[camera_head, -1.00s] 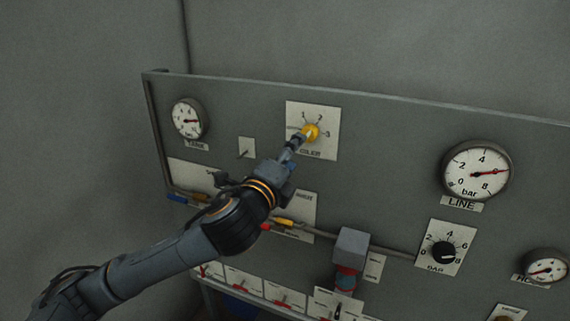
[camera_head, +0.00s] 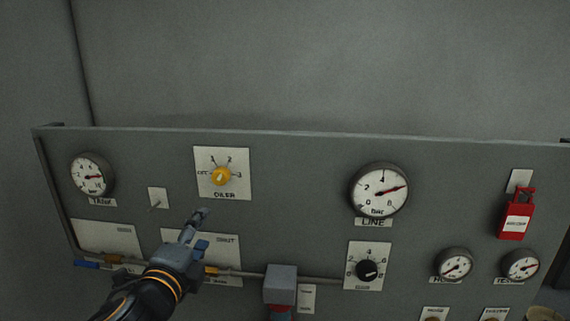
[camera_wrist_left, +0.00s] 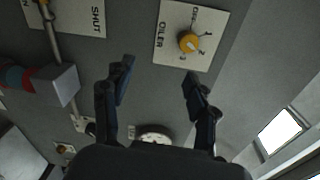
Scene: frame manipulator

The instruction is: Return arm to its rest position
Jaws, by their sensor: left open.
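My left gripper (camera_head: 201,217) is in front of the panel, below the yellow oiler knob (camera_head: 221,176), and apart from it. In the left wrist view my left gripper (camera_wrist_left: 158,82) is open, with nothing between its two dark fingers. The yellow knob (camera_wrist_left: 188,41) shows beyond the fingers on its white oiler plate (camera_wrist_left: 165,50). The knob's pointer setting is too small to read surely. My left arm comes in from the lower left. My right gripper is in neither current view.
The grey panel (camera_head: 310,160) carries a tank gauge (camera_head: 92,175), a line gauge (camera_head: 379,189), a black dial (camera_head: 369,269) and a red lockout tag (camera_head: 516,215). A pipe with a grey box (camera_head: 281,284) runs low across it. The wall above is bare.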

